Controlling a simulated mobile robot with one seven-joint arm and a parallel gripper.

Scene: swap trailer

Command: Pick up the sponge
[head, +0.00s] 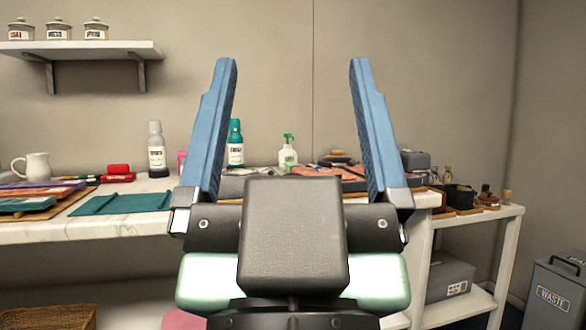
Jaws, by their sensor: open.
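My gripper (293,62) is in the middle of the head view, with its two blue fingers pointing up and spread wide apart. Nothing is held between the fingers. Behind it is a white worktop (120,226) with many items. I cannot make out a sponge for certain. A small red object (118,173) lies on the left part of the worktop, and a pink item (182,162) shows partly behind the left finger. My gripper hides part of the worktop's middle and right.
A teal cloth (120,203), white mug (33,167), white bottle (157,150), teal bottle (235,146) and spray bottle (288,152) are on the worktop. A low shelf unit (480,216) stands right, beside a waste bin (556,291). A wall shelf (82,50) holds jars.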

